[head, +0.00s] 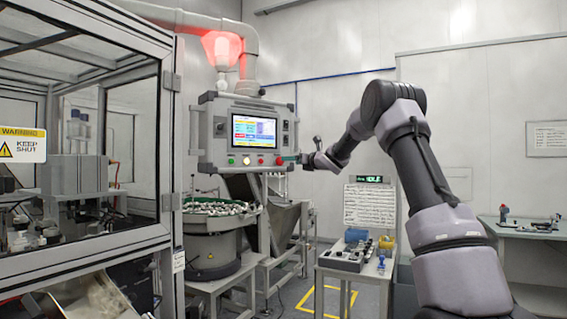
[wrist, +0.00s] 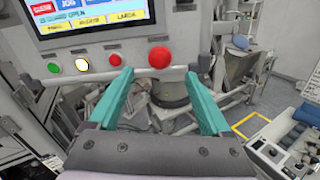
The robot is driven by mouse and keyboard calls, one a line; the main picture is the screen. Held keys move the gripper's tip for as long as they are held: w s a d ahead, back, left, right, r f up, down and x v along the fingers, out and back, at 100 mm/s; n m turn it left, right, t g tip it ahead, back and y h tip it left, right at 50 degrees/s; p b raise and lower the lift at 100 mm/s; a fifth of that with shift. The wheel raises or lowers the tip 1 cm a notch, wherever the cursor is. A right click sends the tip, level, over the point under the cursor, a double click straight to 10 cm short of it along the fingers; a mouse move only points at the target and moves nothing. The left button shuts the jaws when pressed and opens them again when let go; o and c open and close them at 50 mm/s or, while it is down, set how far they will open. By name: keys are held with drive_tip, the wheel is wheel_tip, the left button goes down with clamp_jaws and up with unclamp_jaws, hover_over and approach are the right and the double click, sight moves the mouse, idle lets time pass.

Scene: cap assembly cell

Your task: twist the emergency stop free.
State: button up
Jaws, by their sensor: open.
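The emergency stop (wrist: 160,57) is a large round red button at the right end of a row on the grey control panel (head: 212,128). It also shows at the panel's lower right in the head view (head: 279,161). My gripper (wrist: 158,73) has two teal fingers spread apart and empty. In the wrist view the stop appears between and just beyond the fingertips. In the head view my gripper (head: 291,158) reaches the panel's lower right from the right.
A red beacon (head: 222,48) glows above. A parts bowl (head: 210,207) stands below the panel. A small equipment table (head: 350,272) stands at right.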

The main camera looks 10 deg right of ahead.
drive_tip(key=x, duration=0.7)
drive_tip(key=shift+w, duration=0.3)
drive_tip(key=shift+a, duration=0.1)
clamp_jaws()
drive_tip(key=shift+m, duration=3.9)
